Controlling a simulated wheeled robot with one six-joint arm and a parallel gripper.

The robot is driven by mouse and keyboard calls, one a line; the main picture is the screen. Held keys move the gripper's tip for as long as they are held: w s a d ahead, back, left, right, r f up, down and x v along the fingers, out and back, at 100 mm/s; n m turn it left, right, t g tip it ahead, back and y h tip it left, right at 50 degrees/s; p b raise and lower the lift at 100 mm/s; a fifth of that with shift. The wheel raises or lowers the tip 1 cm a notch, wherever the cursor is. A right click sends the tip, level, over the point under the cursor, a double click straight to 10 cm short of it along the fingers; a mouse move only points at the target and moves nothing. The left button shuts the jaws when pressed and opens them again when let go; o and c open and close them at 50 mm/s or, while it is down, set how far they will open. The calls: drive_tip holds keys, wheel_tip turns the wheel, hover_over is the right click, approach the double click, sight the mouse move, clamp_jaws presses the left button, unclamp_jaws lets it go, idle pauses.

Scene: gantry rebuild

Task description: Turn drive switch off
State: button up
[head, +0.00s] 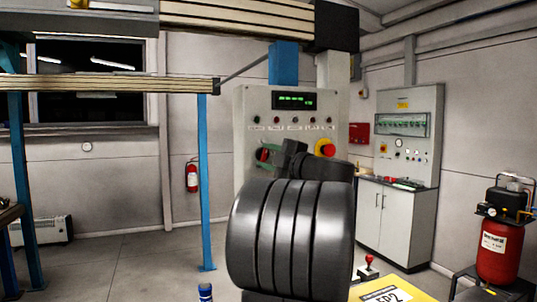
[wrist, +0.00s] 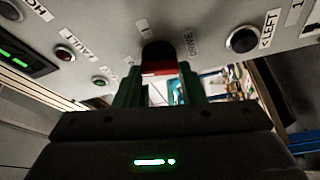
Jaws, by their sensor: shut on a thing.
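The grey control panel (head: 243,118) stands ahead, behind my arm. The drive switch (wrist: 158,52), a dark knob with a red part, sits beside the label DRIVE (wrist: 188,43) in the wrist view. My gripper (wrist: 158,78) has its two green fingers on either side of the switch and is shut on it. In the head view my gripper (head: 266,155) is at the panel's left part, with a bit of red by the fingers. The fingers hide part of the switch, and I cannot read its position.
A red emergency button on yellow (head: 325,148) sits right of my gripper. A green display (head: 294,100) and small lamps are above. A black button marked LEFT (wrist: 242,40) is close by in the wrist view. A red compressor (head: 500,248) stands at right.

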drive_tip(key=shift+n+g+h+p, duration=0.3)
drive_tip(key=shift+n+g+p, duration=0.2)
drive_tip(key=shift+n, duration=1)
drive_tip(key=o, duration=1)
drive_tip(key=b+v, duration=0.2)
drive_tip(key=v, duration=1.2)
drive_tip(key=shift+r+b, duration=0.1)
drive_tip(key=shift+b, duration=0.2)
drive_tip(key=shift+w+a, duration=0.1)
